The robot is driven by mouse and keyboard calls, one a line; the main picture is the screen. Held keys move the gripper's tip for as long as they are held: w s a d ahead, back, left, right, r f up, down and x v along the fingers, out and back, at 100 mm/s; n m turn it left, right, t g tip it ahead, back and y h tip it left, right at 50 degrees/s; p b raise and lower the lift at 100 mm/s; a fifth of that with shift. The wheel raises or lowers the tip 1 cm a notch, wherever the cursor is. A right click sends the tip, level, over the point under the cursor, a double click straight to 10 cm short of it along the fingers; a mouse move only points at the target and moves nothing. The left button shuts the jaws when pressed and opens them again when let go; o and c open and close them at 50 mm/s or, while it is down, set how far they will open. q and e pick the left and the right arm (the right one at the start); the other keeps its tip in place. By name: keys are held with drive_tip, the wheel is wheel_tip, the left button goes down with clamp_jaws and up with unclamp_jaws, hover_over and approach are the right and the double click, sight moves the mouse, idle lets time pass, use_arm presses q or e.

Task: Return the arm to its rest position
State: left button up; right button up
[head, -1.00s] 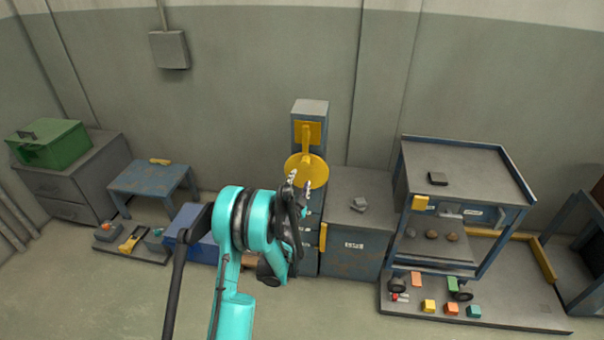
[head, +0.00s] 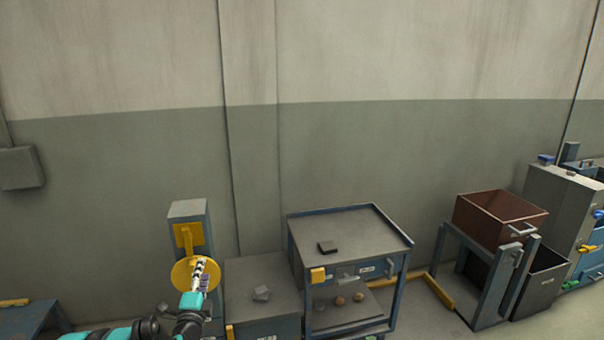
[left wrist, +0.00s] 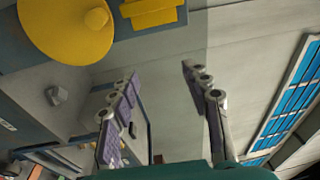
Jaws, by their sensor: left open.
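My left gripper (head: 203,275) shows at the lower left of the head view, in front of the yellow disc (head: 183,274) on the grey post. Its teal and black arm comes in along the bottom edge. In the left wrist view the two fingers (left wrist: 165,105) are spread apart with nothing between them. The yellow disc also shows at the top left there (left wrist: 65,25), apart from the fingers. My right gripper is in neither view.
A brown bin (head: 500,215) stands further right. A blue table (head: 25,320) is at far left.

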use_arm(q)
drive_tip(key=s+d+r+m+g+h, duration=0.2)
drive_tip(key=s+d+r+m+h, duration=0.3)
drive_tip(key=d+m, duration=0.7)
drive_tip(key=s+d+r+m+g+h, duration=0.25)
drive_tip(key=s+d+m, duration=0.35)
drive_tip(key=m, duration=1.2)
drive_tip(key=s+d+f+m+g, duration=0.1)
drive_tip(key=s+f+m+g, duration=0.1)
drive_tip(key=s+m, duration=0.45)
drive_tip(key=s+d+f+m+g, duration=0.2)
drive_tip(key=s+f+m, duration=0.1)
drive_tip(key=s+m, duration=0.35)
drive_tip(key=s+a+f+m+g+y, duration=0.1)
drive_tip(key=s+a+f+m+y, duration=0.1)
drive_tip(key=s+m, duration=0.3)
drive_tip(key=s+a+f+m+g+y, duration=0.2)
drive_tip(key=s+a+f+m+y, duration=0.1)
drive_tip(key=s+m, duration=0.3)
drive_tip(key=shift+s+a+f+m, duration=0.25)
drive_tip(key=shift+a+f+m, duration=0.2)
drive_tip(key=shift+a+m, duration=0.4)
